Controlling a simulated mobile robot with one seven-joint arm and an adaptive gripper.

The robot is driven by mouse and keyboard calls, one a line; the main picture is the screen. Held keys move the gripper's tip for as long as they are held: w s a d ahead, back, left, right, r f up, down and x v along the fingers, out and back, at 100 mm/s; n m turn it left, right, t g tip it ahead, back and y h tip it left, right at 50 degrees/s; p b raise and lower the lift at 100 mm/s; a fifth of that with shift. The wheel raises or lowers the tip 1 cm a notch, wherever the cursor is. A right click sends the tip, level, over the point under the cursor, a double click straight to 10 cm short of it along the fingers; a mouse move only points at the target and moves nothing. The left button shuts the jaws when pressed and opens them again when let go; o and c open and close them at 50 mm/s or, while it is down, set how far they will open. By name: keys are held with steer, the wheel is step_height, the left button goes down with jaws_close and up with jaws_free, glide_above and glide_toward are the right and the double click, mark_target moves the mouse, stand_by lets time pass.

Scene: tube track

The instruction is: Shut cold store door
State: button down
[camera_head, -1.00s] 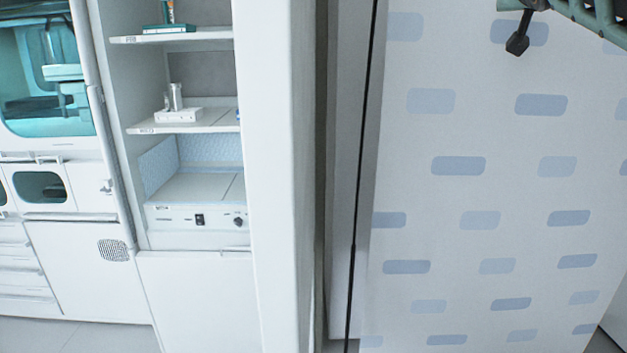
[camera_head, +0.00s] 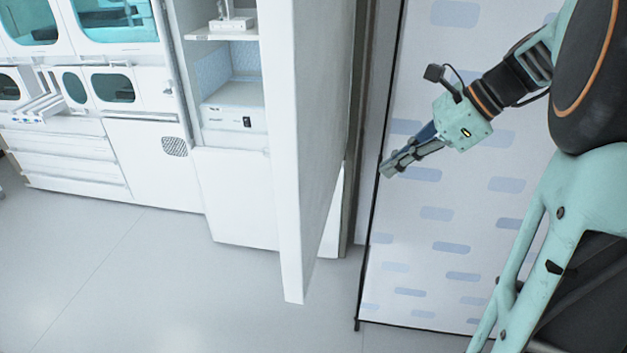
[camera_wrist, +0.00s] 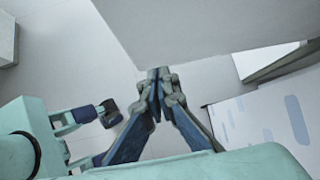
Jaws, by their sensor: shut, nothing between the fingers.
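The cold store door appears to be the tall white slab (camera_head: 320,130) in the middle of the head view, standing open with its edge toward me and its lower end just above the floor. A pale panel (camera_wrist: 200,25), probably the same door, fills the top of the wrist view. My gripper (camera_head: 385,168) is to the right of the slab in the head view, pointing left toward it. Its fingers are shut and empty in the wrist view (camera_wrist: 160,78). The fingertips are close to the panel's lower edge; I cannot tell whether they touch it.
A white wall panel with blue rounded patches (camera_head: 435,213) stands behind my arm at the right. White cabinets (camera_head: 145,160) and a shelf unit (camera_head: 232,105) line the back left. The grey floor (camera_head: 150,280) in front of them is clear.

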steer(key=s+a+y, duration=0.1)
steer(key=a, duration=0.1)
glide_toward(308, 198)
steer(key=shift+m, duration=0.3)
steer(key=x, duration=0.5)
steer(key=shift+d+f, duration=0.35)
steer(key=shift+d, duration=0.05)
steer(key=shift+w+a, duration=0.2)
steer(key=shift+a, duration=0.35)
